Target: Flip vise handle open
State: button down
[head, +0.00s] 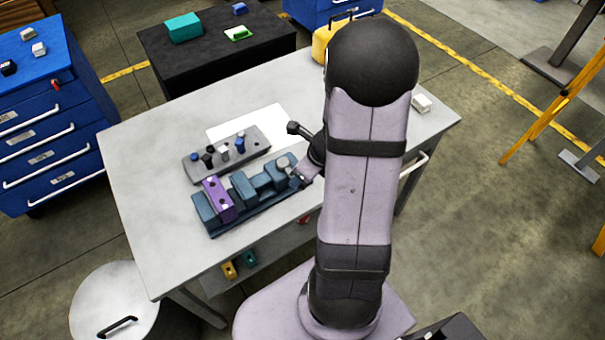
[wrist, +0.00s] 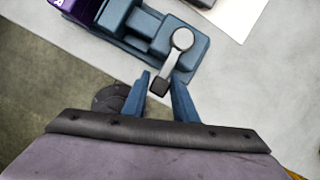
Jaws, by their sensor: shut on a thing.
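The blue-grey vise (head: 247,190) lies on the light table, with a purple block (head: 217,200) at its left end. Its handle, a grey lever with a round hub and a dark square knob, is at the vise's right end; it shows clearly in the wrist view (wrist: 173,60). There the lever points from the hub down toward my gripper (wrist: 160,79). In the head view my arm covers part of the area beside the gripper.
A grey rack (head: 228,150) with several small pegs stands behind the vise, near a white sheet (head: 245,121). A small white block (head: 421,103) lies at the table's right. The table's left part is clear. A black cabinet (head: 215,55) stands beyond the table.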

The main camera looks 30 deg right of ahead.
jog(key=shift+s+a+f, duration=0.1)
jog(key=shift+a, duration=0.15)
jog(key=c, duration=1.6)
grip_release()
jog(key=shift+o, duration=0.2)
jog(key=shift+d, duration=0.15)
jog(key=shift+r, duration=0.5)
jog(key=a+p+v, duration=0.1)
jog(key=p+v, duration=0.1)
jog(key=v, duration=0.4)
jog(key=shift+s+d+r, duration=0.2)
jog(key=shift+d, duration=0.25)
